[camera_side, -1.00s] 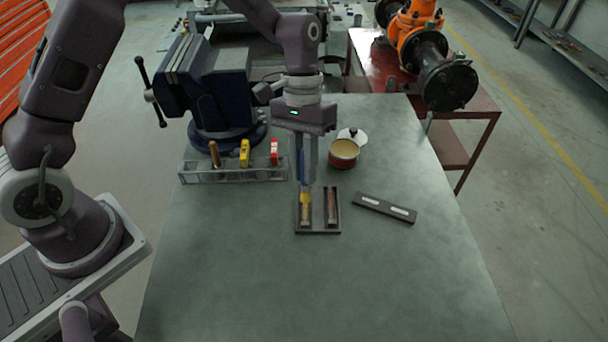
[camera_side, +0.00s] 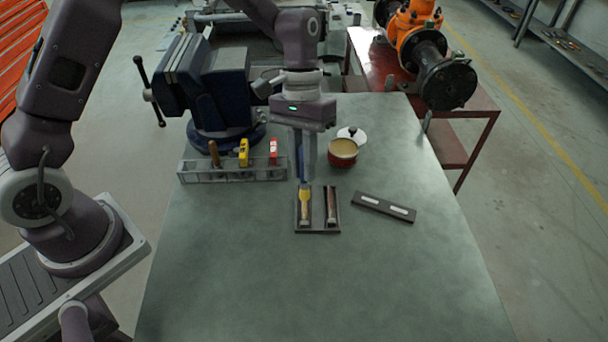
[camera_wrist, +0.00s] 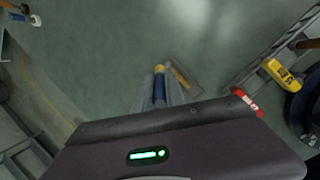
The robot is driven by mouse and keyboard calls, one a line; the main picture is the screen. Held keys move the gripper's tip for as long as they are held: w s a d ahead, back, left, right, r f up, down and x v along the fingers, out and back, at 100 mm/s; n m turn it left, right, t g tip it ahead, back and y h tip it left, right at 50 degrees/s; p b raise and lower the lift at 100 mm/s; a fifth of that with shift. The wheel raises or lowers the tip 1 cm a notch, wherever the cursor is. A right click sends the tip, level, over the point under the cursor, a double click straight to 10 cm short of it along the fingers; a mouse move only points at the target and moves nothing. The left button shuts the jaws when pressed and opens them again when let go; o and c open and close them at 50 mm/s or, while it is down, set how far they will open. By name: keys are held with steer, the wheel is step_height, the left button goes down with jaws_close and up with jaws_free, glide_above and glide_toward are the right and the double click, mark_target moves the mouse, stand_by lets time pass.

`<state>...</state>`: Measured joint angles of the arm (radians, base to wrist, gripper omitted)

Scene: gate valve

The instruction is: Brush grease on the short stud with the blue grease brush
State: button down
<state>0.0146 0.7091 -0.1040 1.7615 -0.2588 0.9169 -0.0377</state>
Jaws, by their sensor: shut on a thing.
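My gripper (camera_side: 304,178) is shut on the blue grease brush (camera_wrist: 159,92), which points down. The brush's yellow end (camera_side: 304,194) is over the left slot of a small dark tray (camera_side: 318,232). A stud lies in that slot (camera_side: 305,222), partly hidden by the brush; whether the bristles touch it is unclear. Another stud (camera_side: 331,206) lies in the right slot. With the left one partly covered, I cannot tell which is shorter. A red grease pot (camera_side: 343,154) stands open behind the tray to the right.
A white lid (camera_side: 352,134) lies by the pot. A wire rack (camera_side: 232,175) holds brown, yellow and red-handled items at left, before a blue vise (camera_side: 215,90). The front table is clear.

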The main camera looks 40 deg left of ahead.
steer(key=shift+f, duration=0.25)
steer(key=shift+r, duration=0.45)
steer(key=shift+f, duration=2.85)
steer(key=shift+w+a+f, duration=0.2)
steer(key=shift+w+f, duration=0.05)
steer(key=shift+f, duration=0.45)
steer(key=shift+w+a+f, duration=0.2)
steer(key=shift+w+f, duration=0.05)
steer(key=shift+f, duration=0.4)
steer(key=shift+w+a, duration=1.7)
steer(key=shift+w, duration=0.25)
steer(key=shift+w+a+f, duration=0.2)
steer(key=shift+w, duration=0.05)
steer(key=shift+s+d+r, duration=0.2)
steer(key=shift+s+d, duration=0.05)
steer(key=shift+s, duration=0.1)
steer(key=shift+s+d, duration=2)
steer(key=shift+s, duration=0.3)
steer(key=shift+s+d+r, duration=0.1)
steer(key=shift+r, duration=4.1)
